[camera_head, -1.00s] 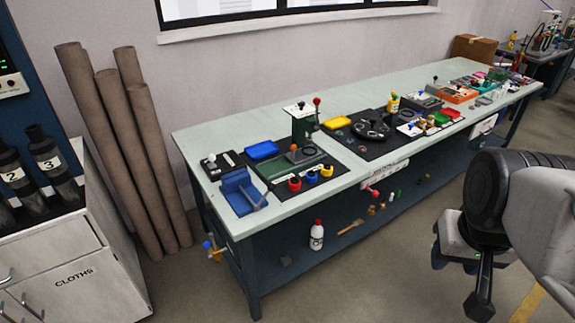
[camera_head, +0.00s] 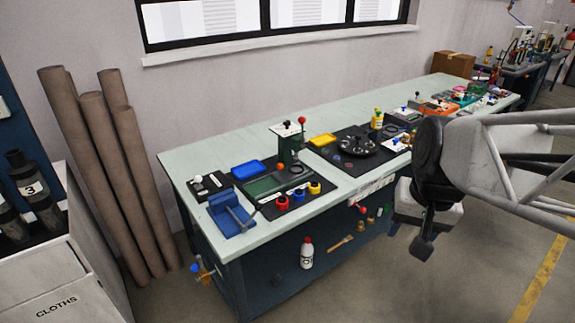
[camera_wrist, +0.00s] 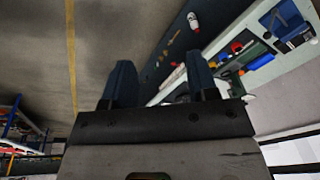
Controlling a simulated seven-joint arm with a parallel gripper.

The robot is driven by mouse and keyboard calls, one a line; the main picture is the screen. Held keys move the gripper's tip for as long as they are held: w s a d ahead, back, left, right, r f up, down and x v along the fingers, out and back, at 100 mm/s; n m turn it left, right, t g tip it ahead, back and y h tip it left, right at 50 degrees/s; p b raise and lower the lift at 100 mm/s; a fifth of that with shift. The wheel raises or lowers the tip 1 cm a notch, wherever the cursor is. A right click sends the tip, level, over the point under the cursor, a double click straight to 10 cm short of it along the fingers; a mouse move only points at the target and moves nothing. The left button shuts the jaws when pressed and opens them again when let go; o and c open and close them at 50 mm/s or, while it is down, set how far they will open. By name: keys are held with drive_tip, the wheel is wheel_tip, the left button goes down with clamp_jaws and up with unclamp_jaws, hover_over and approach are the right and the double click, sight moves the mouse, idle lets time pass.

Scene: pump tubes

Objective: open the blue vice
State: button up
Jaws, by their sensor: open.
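The blue vice (camera_head: 226,217) sits at the near left corner of the long workbench in the head view, with a grey bar handle lying across it. In the wrist view a blue shape (camera_wrist: 289,14) at the upper right of the bench looks like the vice, seen from far off. How far its jaws are apart is too small to tell. My gripper is well to the right of the vice, in front of the bench; in the wrist view its two dark fingers (camera_wrist: 160,85) stand apart with nothing between them.
The workbench (camera_head: 200,152) carries a black box with a white knob (camera_head: 207,184), a blue tray (camera_head: 248,169), a green press (camera_head: 289,140) and red, blue and yellow cups (camera_head: 298,196). A valve with a blue knob (camera_head: 198,269) sticks out at the bench's left end. Floor in front is clear.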

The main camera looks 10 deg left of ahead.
drive_tip(key=w+a+f+m+g+y, duration=0.1)
drive_tip(key=w+a, duration=0.5)
drive_tip(key=w, duration=0.4)
drive_tip(key=m+g+y, duration=0.2)
drive_tip(key=m+g, duration=0.1)
drive_tip(key=m, duration=0.2)
hover_over(258, 208)
drive_tip(key=w+d, duration=0.2)
wheel_tip(258, 208, down, 21)
drive_tip(key=shift+f, duration=0.1)
drive_tip(key=shift+w+a+f, duration=0.1)
drive_tip(key=shift+a, duration=0.1)
drive_tip(key=shift+f+g, duration=0.15)
drive_tip(key=shift+g, duration=0.15)
drive_tip(key=shift+x, duration=3.8)
drive_tip(key=shift+c, duration=0.3)
